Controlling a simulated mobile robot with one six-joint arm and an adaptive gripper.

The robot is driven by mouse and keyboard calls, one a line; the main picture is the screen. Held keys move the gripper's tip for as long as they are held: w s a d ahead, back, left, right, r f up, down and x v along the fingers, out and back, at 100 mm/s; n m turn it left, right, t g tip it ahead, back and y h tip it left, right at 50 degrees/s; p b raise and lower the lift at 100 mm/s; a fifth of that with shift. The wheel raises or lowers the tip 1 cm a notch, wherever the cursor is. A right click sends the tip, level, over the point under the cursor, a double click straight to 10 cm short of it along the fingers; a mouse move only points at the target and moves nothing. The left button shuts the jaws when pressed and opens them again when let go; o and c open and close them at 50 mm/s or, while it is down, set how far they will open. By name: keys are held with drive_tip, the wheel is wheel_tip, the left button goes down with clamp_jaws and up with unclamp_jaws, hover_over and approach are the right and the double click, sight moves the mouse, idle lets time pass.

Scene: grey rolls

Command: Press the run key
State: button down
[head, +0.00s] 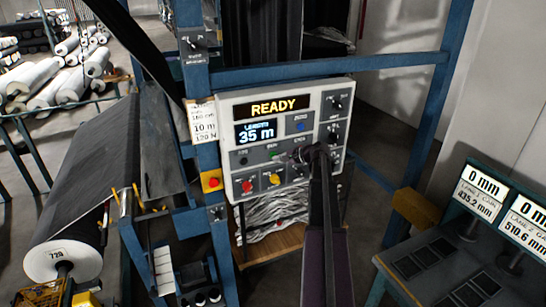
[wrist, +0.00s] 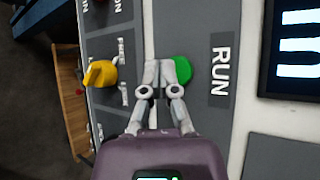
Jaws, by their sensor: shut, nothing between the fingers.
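The run key is a round green button (wrist: 183,70) beside the label RUN (wrist: 220,70) on a grey panel, seen in the wrist view. My gripper (wrist: 158,68) is shut and empty. Its fingertips overlap the left edge of the green button in that view; whether they touch it I cannot tell. In the head view my gripper (head: 284,157) is in front of the lower middle of the control box (head: 226,108), and the green button is not clear there. The box's display reads READY (head: 275,107), and a blue screen reads 35 m (head: 256,132).
A yellow knob (wrist: 100,74) is left of my fingers in the wrist view. A red button (head: 247,186) is low on the box. A red stop button on yellow (head: 211,181) is beside it. Blue posts (head: 450,50) frame the box. A gauge console (head: 425,255) stands at right.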

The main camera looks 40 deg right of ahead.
drive_tip(key=shift+w+d, duration=0.2)
drive_tip(key=shift+w, duration=0.6)
idle(1.8)
drive_tip(key=shift+s, duration=0.15)
drive_tip(key=shift+s+a, duration=0.2)
drive_tip(key=shift+s, duration=0.45)
idle(0.4)
drive_tip(key=shift+s+a, duration=0.2)
drive_tip(key=shift+s, duration=0.6)
drive_tip(key=shift+s+a, duration=0.15)
drive_tip(key=shift+s, duration=0.7)
drive_tip(key=shift+s+a, duration=0.2)
drive_tip(key=shift+s, duration=0.6)
